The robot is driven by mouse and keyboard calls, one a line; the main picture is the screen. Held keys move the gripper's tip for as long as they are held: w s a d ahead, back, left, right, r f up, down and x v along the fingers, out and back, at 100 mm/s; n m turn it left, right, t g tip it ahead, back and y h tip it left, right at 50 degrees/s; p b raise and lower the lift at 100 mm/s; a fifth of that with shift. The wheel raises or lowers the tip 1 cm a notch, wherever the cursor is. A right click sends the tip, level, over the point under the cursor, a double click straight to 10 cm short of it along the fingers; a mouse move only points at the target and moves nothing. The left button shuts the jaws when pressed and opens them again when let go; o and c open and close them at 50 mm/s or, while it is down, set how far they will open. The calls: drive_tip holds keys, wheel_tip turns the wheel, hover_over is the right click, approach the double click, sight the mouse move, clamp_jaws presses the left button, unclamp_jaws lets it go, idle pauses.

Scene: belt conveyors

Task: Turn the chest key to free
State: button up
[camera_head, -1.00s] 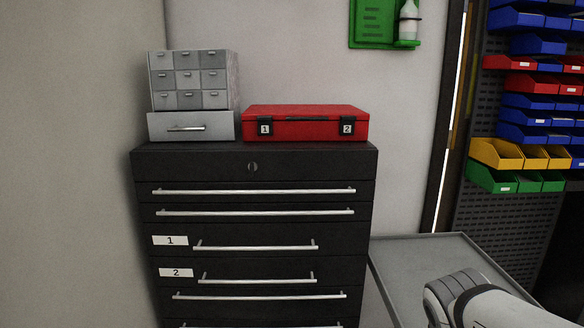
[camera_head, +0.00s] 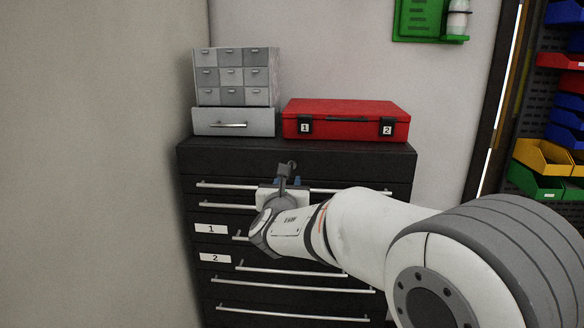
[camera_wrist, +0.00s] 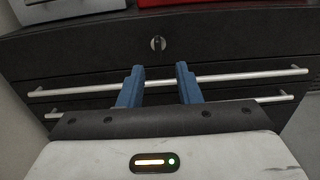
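The black tool chest (camera_head: 228,160) stands against the wall with several silver-handled drawers. Its key (camera_wrist: 158,43) sits in the lock in the middle of the top panel, its grip roughly upright in the wrist view. The key (camera_head: 292,165) shows small in the head view, just above my gripper. My gripper (camera_wrist: 158,70) has two blue fingers, parted with nothing between them. It is in front of the chest, a little below the key and apart from it. In the head view my gripper (camera_head: 286,182) is partly covered by my own wrist.
A red case (camera_head: 345,109) with clasps labelled 1 and 2 and a grey small-parts cabinet (camera_head: 235,122) stand on the chest. Silver drawer handles (camera_wrist: 225,78) stick out close to my fingers. Coloured bins (camera_head: 542,157) hang at the right.

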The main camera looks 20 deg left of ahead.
drive_tip(key=p+x, duration=0.2)
drive_tip(key=x, duration=0.5)
drive_tip(key=shift+w+a+p, duration=0.25)
drive_tip(key=shift+w+p, duration=0.1)
clamp_jaws()
